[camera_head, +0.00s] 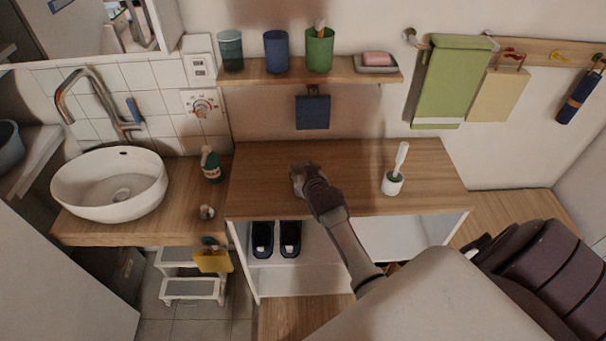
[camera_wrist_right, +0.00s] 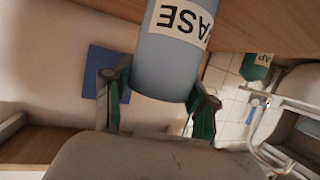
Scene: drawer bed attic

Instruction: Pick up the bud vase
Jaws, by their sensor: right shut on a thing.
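The bud vase (camera_wrist_right: 175,55) is a blue-grey cylinder with a white label reading "VASE", which appears inverted in the right wrist view. It stands between the green-padded fingers of my right gripper (camera_wrist_right: 160,100), which is shut on it near one end. In the head view my right gripper (camera_head: 302,181) is over the left part of the wooden counter (camera_head: 345,160). My left gripper is not in view.
A white holder with a brush (camera_head: 392,184) stands on the counter to the right. A green bottle (camera_head: 211,165) and a white basin (camera_head: 110,186) are on the left counter. Above, a wall shelf (camera_head: 270,74) holds several cups. The counter between gripper and brush holder is clear.

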